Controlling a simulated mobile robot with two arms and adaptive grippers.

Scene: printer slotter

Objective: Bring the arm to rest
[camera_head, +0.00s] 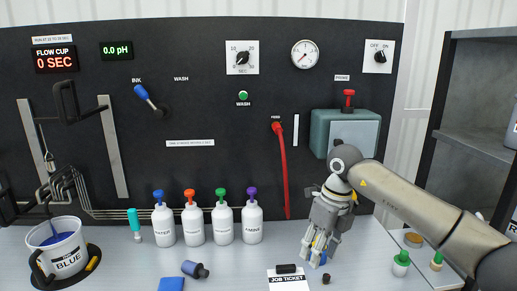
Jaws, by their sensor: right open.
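My right arm comes in from the right side of the head view, and its gripper (317,251) points down over the grey bench. The gripper is open, and no object shows between its fingers. A small blue item (323,258) shows beside the fingertips, partly hidden by them; I cannot tell whether they touch it. A white job ticket (289,283) with a black clip lies on the bench just left of and below the gripper. My left gripper is not in view.
Several capped white bottles, including a blue-capped one (164,222), stand along the bench. A teal box (347,128) is on the black panel behind my arm. A dark shelf (478,146) stands at the right.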

